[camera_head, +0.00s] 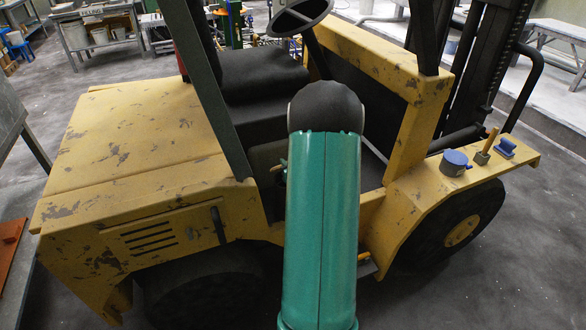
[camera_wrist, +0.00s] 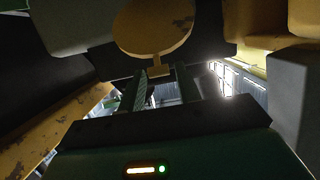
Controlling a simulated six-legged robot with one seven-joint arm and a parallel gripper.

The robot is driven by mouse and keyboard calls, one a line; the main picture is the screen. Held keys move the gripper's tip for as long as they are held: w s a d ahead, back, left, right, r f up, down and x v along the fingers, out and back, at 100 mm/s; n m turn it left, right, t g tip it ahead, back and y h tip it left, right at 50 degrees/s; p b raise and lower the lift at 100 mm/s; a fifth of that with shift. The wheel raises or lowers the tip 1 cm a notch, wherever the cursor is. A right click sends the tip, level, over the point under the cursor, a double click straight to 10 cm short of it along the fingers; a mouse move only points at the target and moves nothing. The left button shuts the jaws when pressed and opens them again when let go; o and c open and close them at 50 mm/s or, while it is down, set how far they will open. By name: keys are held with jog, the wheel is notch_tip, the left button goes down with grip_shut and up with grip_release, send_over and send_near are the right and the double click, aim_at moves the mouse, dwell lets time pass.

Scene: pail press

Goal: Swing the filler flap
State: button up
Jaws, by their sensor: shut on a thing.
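The filler flap (camera_wrist: 153,27) is a round, worn yellow disc with a short tab (camera_wrist: 155,66) at its lower edge, near the top middle of the wrist view. My gripper (camera_wrist: 160,78) has its two dark fingers on either side of this tab and is shut on it. The exact contact is dark and hard to make out. In the head view my green arm reaches into the yellow forklift (camera_head: 140,130) and hides the flap and most of my gripper.
A blue-topped pot (camera_head: 455,162), a wooden-handled tool (camera_head: 486,147) and a small blue item (camera_head: 505,148) stand on the right front fender. The steering wheel (camera_head: 300,16), seat (camera_head: 255,75) and dark posts crowd the arm.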

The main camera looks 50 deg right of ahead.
jog(key=shift+w+d+r, duration=0.1)
jog(key=shift+r, duration=0.05)
jog(key=shift+w+d+r, duration=0.45)
jog(key=shift+w+r, duration=0.05)
jog(key=shift+w, duration=0.2)
jog(key=shift+w+d+r, duration=0.4)
jog(key=shift+w+r, duration=0.1)
jog(key=shift+w, duration=0.2)
jog(key=shift+w+d+r, duration=0.25)
jog(key=shift+w+d, duration=0.25)
jog(key=shift+w, duration=0.3)
jog(key=shift+w+d+r, duration=0.25)
jog(key=shift+w+d, duration=0.2)
jog(key=shift+w, duration=0.35)
jog(key=shift+w+d, duration=0.5)
jog(key=shift+w, duration=0.35)
jog(key=shift+w+d, duration=0.45)
jog(key=shift+w, duration=0.35)
